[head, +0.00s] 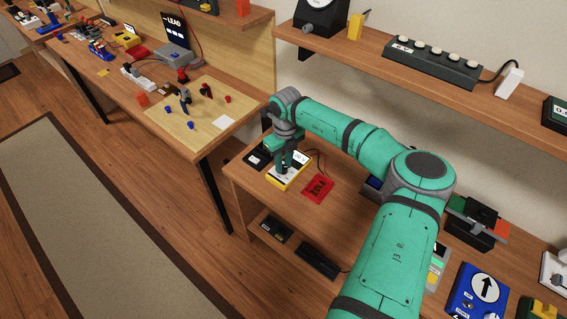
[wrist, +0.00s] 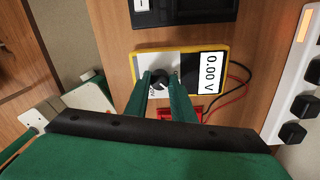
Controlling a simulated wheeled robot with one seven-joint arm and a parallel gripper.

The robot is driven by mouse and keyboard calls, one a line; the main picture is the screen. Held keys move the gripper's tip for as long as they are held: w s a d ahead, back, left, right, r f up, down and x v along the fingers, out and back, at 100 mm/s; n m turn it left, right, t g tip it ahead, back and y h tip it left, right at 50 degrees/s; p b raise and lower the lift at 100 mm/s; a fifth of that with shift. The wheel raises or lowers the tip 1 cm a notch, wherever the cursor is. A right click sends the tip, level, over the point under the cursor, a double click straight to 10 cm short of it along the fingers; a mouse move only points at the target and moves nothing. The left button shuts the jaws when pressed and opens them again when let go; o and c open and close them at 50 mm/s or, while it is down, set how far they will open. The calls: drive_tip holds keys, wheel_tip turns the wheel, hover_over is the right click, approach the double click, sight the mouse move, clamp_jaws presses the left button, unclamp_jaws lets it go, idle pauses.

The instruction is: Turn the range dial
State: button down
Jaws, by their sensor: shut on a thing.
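A yellow-edged multimeter (head: 291,178) with a pale face lies on the wooden bench at the end of my arm. In the wrist view the multimeter (wrist: 139,65) lies sideways, its screen reading 0.00 V at the right. Its black round range dial (wrist: 158,80) sits left of the screen, partly hidden by my fingers. My green gripper (wrist: 160,86) reaches down over the meter, with its fingertips on either side of the dial, shut on it. In the head view my gripper (head: 284,168) hides the dial.
A red block (head: 318,188) lies beside the meter, with red and black leads running near it. A dark box (head: 257,157) stands on its other side. A blue panel with an arrow dial (head: 484,289) is farther right. A shelf (head: 350,50) runs above the bench.

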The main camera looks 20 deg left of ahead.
drive_tip(key=n, duration=0.7)
drive_tip(key=shift+a, duration=0.1)
idle(0.5)
drive_tip(key=c, duration=1.5)
unclamp_jaws()
wheel_tip(320, 180, up, 11)
drive_tip(key=shift+w+f, duration=0.1)
